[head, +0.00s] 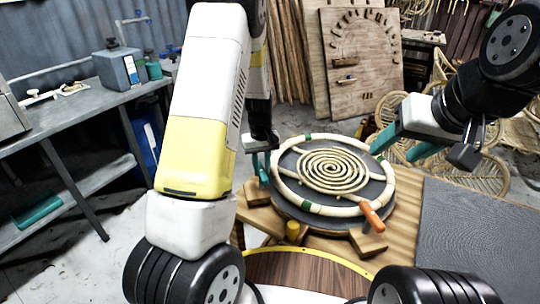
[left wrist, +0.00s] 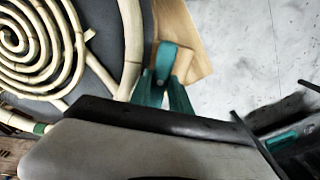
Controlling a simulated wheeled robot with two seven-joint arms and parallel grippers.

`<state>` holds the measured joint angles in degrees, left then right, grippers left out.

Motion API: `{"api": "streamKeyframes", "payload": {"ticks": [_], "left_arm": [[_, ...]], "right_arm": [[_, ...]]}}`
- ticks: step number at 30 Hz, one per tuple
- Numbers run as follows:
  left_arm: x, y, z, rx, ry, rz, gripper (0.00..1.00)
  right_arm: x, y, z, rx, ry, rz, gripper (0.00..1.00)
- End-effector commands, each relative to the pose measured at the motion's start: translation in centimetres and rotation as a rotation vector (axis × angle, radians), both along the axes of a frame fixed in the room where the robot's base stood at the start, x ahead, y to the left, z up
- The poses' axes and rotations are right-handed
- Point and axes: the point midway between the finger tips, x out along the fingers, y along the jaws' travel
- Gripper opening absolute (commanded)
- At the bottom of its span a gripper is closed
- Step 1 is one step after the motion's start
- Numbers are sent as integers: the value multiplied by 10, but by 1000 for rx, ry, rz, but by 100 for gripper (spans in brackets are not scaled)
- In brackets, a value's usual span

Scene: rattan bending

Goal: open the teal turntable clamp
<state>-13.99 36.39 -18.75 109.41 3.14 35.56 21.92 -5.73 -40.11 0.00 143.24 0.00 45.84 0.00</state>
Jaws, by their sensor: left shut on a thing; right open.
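The round turntable (head: 330,215) holds a pale rattan ring (head: 335,210) around a rattan spiral (head: 334,170). The teal turntable clamp (left wrist: 168,58) sits on a wooden block at the turntable's rim, on the left side in the head view. My left gripper (head: 262,166) is at the clamp, and its teal fingers (left wrist: 163,90) are shut on it in the left wrist view. Fingers and clamp share a colour, so its exact position is hard to tell. My right gripper (head: 394,152) is open and empty above the turntable's right rim.
An orange handle (head: 371,216) and a yellow knob (head: 295,231) stand at the front of the turntable. A dark ribbed mat (head: 475,235) lies to the right. A grey workbench (head: 70,110) is at the left. Wooden boards (head: 355,60) lean behind.

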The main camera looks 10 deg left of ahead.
Motion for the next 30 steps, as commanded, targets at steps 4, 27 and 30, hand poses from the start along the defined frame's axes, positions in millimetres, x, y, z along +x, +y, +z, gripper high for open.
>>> {"api": "streamKeyframes", "payload": {"ticks": [4, 27, 30], "left_arm": [[1, 0, 0, 0, -2, 3, 45], [1, 0, 66, -1, -5, 1, 45], [1, 0, 75, 0, -4, 1, 45]], "right_arm": [[0, 0, 0, 0, 0, 0, 56], [0, 0, 0, 0, 0, 0, 56], [0, 0, 0, 0, 0, 0, 56]]}}
